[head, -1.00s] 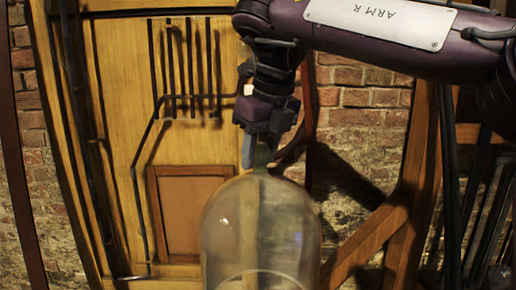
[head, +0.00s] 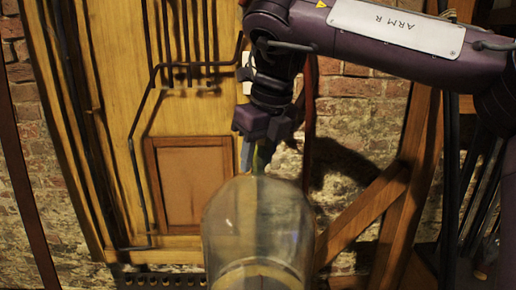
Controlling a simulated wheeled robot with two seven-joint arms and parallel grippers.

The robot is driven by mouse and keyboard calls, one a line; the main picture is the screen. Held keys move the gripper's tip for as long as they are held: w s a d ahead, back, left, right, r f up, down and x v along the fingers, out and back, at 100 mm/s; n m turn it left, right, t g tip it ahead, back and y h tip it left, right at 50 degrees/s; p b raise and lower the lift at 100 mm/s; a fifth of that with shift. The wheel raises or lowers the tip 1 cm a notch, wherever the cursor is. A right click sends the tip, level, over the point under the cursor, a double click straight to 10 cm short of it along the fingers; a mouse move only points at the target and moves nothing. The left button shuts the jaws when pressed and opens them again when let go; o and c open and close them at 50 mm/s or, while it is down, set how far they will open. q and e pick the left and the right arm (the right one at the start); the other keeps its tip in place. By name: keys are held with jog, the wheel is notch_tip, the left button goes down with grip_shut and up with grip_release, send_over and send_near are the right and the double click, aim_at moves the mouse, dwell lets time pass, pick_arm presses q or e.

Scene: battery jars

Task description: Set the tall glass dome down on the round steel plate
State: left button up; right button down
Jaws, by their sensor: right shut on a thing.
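The tall glass dome (head: 258,225) hangs upright at the lower middle of the head view. Its lower end runs out of the bottom of the picture. My right gripper (head: 254,160) points down at the top of the dome and is shut on it. The grip point itself is partly hidden by the fingers. A pale curved shape shows through the glass low down, and I cannot tell what it is. The round steel plate cannot be made out. My left gripper is not in view.
A yellow wooden panel (head: 115,60) with dark pipes and a brown framed door (head: 192,185) stands behind. A brick wall (head: 350,140) and a slanted wooden beam (head: 362,215) are at the right. A dark perforated strip (head: 160,279) lies low behind the dome.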

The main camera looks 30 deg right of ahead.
aim_at(262, 157)
jog(key=shift+f+b, duration=1.1)
jog(key=shift+f, duration=0.95)
jog(key=shift+a+p, duration=0.15)
jog(key=shift+p, duration=0.25)
jog(key=shift+f+b, duration=0.35)
jog(key=shift+f, duration=0.25)
dwell(0.5)
jog(key=c, duration=0.8)
grip_release()
jog(key=shift+s+f, duration=0.1)
jog(key=shift+s, duration=0.05)
jog(key=shift+c, duration=0.2)
jog(key=shift+o, duration=0.2)
jog(key=shift+f, duration=0.3)
jog(key=v, duration=0.8)
jog(key=shift+a+r+p, duration=0.15)
jog(key=shift+p, duration=0.25)
